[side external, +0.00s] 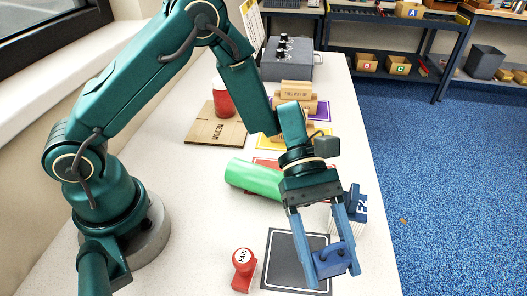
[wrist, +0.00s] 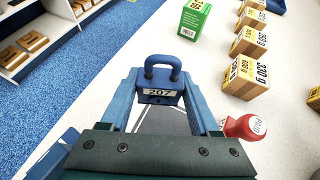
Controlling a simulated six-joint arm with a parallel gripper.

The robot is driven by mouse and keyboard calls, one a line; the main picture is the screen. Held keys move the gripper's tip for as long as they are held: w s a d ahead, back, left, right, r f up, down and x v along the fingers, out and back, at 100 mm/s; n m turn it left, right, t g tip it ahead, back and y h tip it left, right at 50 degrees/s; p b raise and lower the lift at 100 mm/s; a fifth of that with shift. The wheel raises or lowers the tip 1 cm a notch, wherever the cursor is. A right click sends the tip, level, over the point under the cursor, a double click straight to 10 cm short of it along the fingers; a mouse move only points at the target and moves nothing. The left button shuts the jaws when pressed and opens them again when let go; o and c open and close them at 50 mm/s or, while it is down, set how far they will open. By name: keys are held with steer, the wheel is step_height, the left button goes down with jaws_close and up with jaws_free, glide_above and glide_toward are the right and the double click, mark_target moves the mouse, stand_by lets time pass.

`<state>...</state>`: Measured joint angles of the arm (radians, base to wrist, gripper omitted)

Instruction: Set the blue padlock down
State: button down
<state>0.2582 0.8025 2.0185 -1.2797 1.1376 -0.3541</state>
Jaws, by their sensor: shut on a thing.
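The blue padlock (side external: 333,261) is between the fingertips of my gripper (side external: 337,268), which is shut on it. In the wrist view the padlock (wrist: 160,94) is upright, shackle away from me, with a white label reading 207. My gripper (wrist: 160,86) has one finger on each side of it. In the side view the padlock overlaps the right edge of a dark mat with a white outline (side external: 283,262). Part of the mat also shows below the padlock in the wrist view (wrist: 165,122). I cannot tell how far the padlock is above the surface.
A red PAID stamp (side external: 243,266) stands left of the mat. A green cylinder (side external: 253,178) lies behind it. The wrist view shows a green box (wrist: 195,19) and several yellow-brown cartons (wrist: 243,76). The table's right edge is close.

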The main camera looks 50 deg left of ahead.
mark_target(323, 286)
steer(key=shift+s+d+f, duration=0.15)
steer(key=shift+d+f, duration=0.25)
steer(key=shift+f, duration=1.85)
steer(key=shift+c, duration=0.6)
jaws_free()
steer(key=shift+f, duration=0.1)
